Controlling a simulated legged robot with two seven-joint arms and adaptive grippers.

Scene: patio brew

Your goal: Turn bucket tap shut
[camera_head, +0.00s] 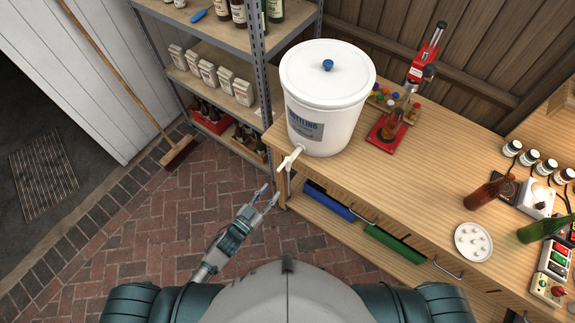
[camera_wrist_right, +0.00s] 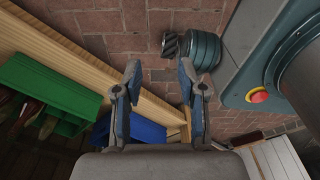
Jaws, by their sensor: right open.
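The white bottling bucket (camera_head: 327,95), with a blue knob on its lid, stands at the left end of the wooden bench. Its cream tap (camera_head: 290,159) sticks out low on its front, past the bench edge. I cannot tell from its small handle whether it is open or shut. My left gripper (camera_head: 268,194) is below and left of the tap, apart from it, with its fingers spread and empty. My right gripper (camera_wrist_right: 159,75) is open and empty in the right wrist view, above the brick floor and bench edge; it does not show in the head view.
A metal shelf (camera_head: 258,75) stands left of the bucket. A red bottle capper (camera_head: 388,130) stands right of it. Bottles, jars and a white plate (camera_head: 473,242) are on the bench (camera_head: 400,190). Blue (camera_head: 328,200) and green (camera_head: 394,243) crates sit beneath. A broom (camera_head: 178,152) leans at left.

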